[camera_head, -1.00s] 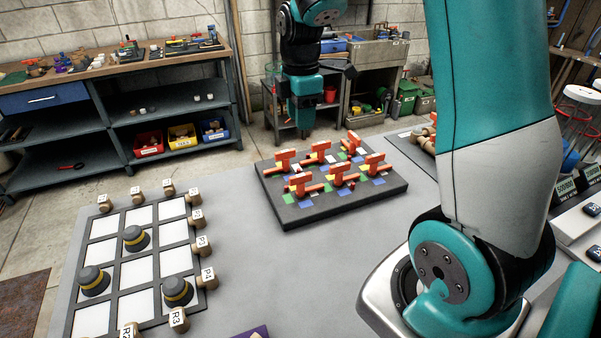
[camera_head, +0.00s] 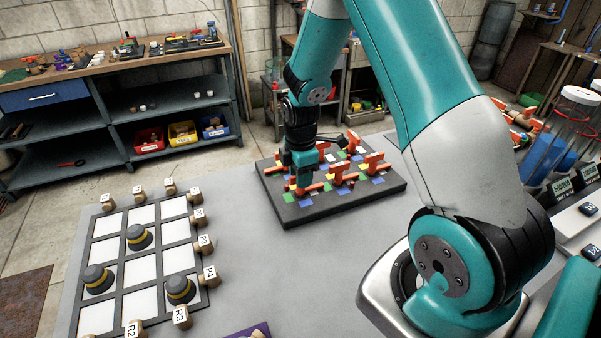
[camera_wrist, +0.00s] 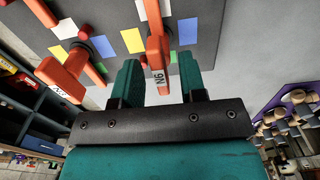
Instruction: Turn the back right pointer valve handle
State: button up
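A dark board (camera_head: 350,204) carries several orange pointer valve handles in two rows, with coloured squares around them. My gripper (camera_head: 303,186) points down over the left end of the board and hides part of the handles there. Gaps show on both sides of the handle. A second orange handle (camera_wrist: 62,78) lies left of the fingers. In the head view, other handles (camera_head: 373,162) stand free at the right.
A grid board (camera_head: 91,240) with white cells, dark knobs and labelled wooden pegs lies to the left. A purple item (camera_head: 252,333) shows at the bottom edge. The grey tabletop (camera_head: 245,240) between them is clear. Bottles and displays stand at the right.

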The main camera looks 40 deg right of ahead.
grip_shut()
jog(key=shift+m, duration=0.4)
jog(key=m, duration=1.2)
jog(key=shift+m, duration=2.4)
